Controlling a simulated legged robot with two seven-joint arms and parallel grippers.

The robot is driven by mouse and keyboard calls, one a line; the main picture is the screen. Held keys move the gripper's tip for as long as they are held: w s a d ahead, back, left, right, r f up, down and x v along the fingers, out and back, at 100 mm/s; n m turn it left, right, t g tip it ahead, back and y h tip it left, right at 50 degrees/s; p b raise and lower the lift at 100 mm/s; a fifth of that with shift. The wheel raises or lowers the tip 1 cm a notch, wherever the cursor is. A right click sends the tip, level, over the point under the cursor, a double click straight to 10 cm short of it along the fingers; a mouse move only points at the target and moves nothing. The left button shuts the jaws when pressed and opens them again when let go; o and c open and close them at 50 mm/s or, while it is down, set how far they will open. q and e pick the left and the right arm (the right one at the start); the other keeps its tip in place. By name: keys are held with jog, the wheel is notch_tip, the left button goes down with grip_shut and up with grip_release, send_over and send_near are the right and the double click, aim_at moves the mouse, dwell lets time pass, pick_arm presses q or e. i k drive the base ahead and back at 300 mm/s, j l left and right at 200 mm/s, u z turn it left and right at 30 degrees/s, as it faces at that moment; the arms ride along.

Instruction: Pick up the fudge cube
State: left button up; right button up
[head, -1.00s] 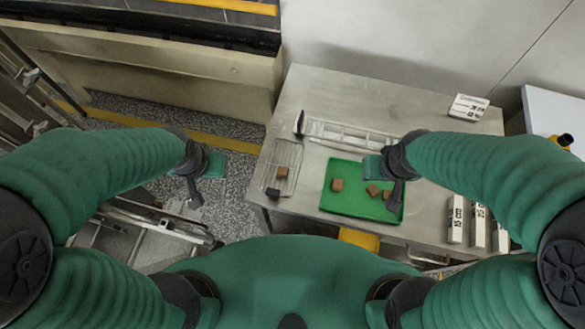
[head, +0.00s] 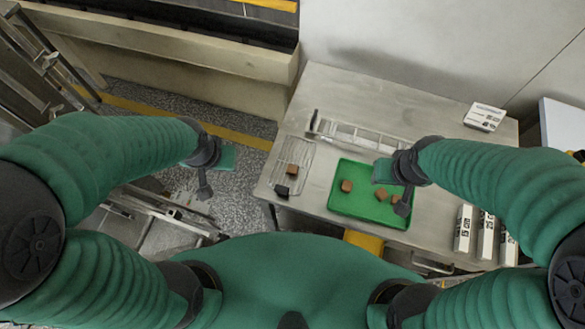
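Several small brown cubes show in the head view, and I cannot tell which is the fudge cube. One brown cube (head: 292,169) sits on a wire mesh rack (head: 306,152) at the table's left. Another brown cube (head: 347,186) lies in the left part of a green tray (head: 364,168), with two more brown pieces (head: 381,193) near my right gripper. My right gripper (head: 403,207) hangs over the tray's right side, and the arm hides part of the tray. My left gripper (head: 204,191) is over the floor, left of the table. Neither visibly holds anything; their finger openings are unclear.
A black block (head: 282,191) lies at the rack's near end. A long metal frame (head: 360,137) lies behind the tray. White labelled boxes (head: 485,235) stand at the right, and another white box (head: 485,116) at the back right. The back of the steel table (head: 390,95) is clear.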

aim_at(291, 169)
jog(key=u, duration=1.35)
jog(key=k+l+u, duration=0.25)
jog(key=k+u, duration=0.2)
jog(key=k, duration=0.25)
